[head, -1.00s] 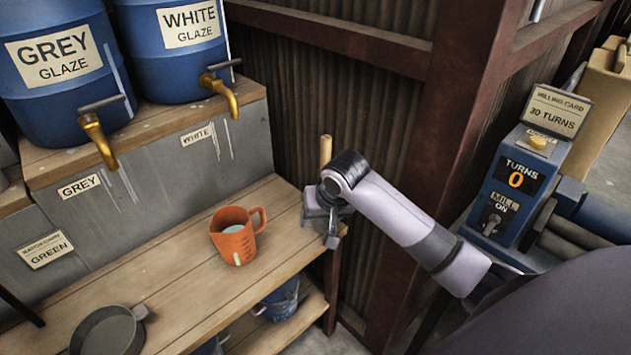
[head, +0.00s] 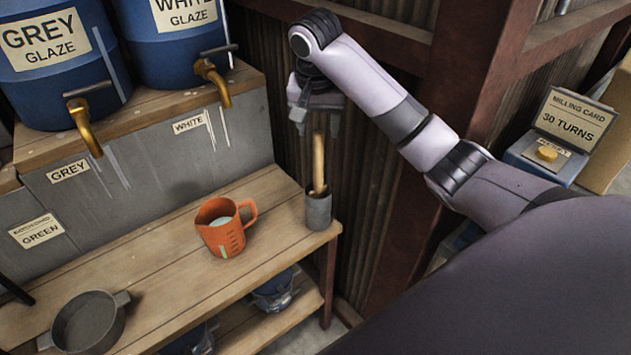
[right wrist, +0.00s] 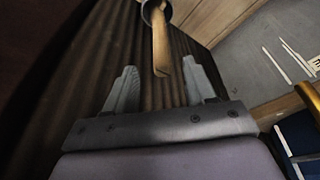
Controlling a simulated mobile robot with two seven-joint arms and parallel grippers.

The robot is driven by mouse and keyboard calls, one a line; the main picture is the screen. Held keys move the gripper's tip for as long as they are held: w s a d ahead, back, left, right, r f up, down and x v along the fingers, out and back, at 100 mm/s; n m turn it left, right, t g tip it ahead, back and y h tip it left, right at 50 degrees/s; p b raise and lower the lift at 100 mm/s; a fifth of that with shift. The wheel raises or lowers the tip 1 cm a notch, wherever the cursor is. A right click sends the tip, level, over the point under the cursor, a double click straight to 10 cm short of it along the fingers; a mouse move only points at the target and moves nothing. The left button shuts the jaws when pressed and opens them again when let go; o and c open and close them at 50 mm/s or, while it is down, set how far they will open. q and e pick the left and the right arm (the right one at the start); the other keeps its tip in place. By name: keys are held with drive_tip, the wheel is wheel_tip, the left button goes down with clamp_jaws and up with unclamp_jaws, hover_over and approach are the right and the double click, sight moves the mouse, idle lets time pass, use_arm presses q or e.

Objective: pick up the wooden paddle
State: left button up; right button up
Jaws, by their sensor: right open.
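The wooden paddle (head: 318,163) stands upright in a small grey cup (head: 318,212) at the right end of the wooden bench. Its handle sticks up out of the cup; its lower end is hidden inside. My right gripper (head: 314,122) is open and empty, just above the paddle's top. In the right wrist view the paddle (right wrist: 160,45) shows beyond and between the two open fingers (right wrist: 163,85), with the cup at the top edge. My left gripper is not in view.
An orange jug (head: 222,232) stands left of the cup on the bench (head: 175,262). A grey pan (head: 88,322) sits at the front left. Blue glaze barrels (head: 60,80) with brass taps stand on the raised shelf. A corrugated wall (head: 365,190) and a rusty post are close behind and right.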

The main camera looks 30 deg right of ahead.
sight(318, 145)
drive_tip(key=shift+w+f, duration=0.15)
drive_tip(key=shift+f, duration=0.5)
drive_tip(key=shift+x, duration=2.85)
drive_tip(key=shift+w+d, duration=0.15)
clamp_jaws()
